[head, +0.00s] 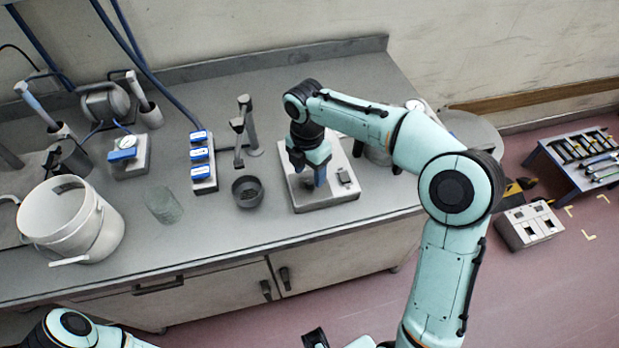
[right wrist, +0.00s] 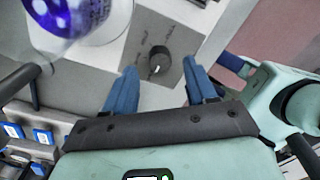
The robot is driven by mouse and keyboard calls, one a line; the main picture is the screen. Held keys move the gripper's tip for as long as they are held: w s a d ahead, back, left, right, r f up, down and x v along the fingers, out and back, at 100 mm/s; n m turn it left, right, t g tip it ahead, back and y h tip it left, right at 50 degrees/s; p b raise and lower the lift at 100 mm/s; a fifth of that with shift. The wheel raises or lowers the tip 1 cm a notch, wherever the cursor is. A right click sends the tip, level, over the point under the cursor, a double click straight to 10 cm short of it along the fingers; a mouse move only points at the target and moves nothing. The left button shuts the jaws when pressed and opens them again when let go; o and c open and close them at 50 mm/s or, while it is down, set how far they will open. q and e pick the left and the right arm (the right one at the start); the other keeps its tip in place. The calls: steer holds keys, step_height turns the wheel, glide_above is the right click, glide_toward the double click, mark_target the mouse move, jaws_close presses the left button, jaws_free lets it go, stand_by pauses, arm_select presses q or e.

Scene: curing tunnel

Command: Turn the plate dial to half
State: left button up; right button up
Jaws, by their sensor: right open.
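The plate dial (right wrist: 160,62) is a dark round knob with a light mark on its lower side in the right wrist view. It sits on a grey panel with small printed labels, too small to read. In the head view the dial (head: 344,175) is a small dark patch on the right of the pale hot plate unit (head: 325,201). My right gripper (head: 314,180) is over the unit, left of the dial in the head view. In the right wrist view its blue fingers (right wrist: 160,86) are apart and empty, with the dial ahead between them.
A dark bowl (head: 247,191), a blue-switched power strip (head: 203,165), a greenish glass piece (head: 163,205) and a white bucket (head: 75,225) stand left on the bench.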

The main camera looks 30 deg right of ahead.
mark_target(310, 183)
steer(key=shift+f, duration=1.3)
jaws_close()
